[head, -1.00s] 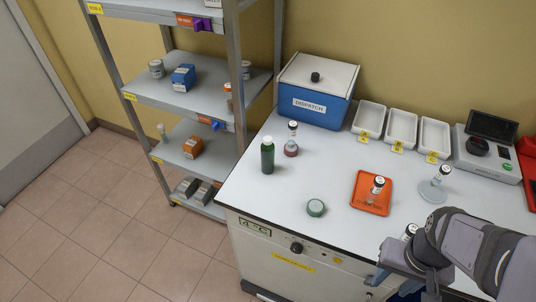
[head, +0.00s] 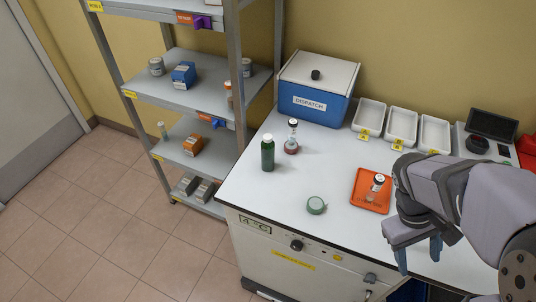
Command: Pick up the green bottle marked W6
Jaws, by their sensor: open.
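A green bottle (head: 268,155) stands upright on the white worktop near its left end. No marking on it is legible from here. My gripper (head: 419,256) is open and empty, with its fingers pointing down over the front of the worktop at the right. It is well to the right of the green bottle and nearer the camera, not touching it.
A small vial (head: 292,134) stands close behind the bottle to the right. An orange tray (head: 366,203) holds a vial (head: 377,183). A blue dispatch box (head: 318,107) and white trays (head: 368,115) line the back.

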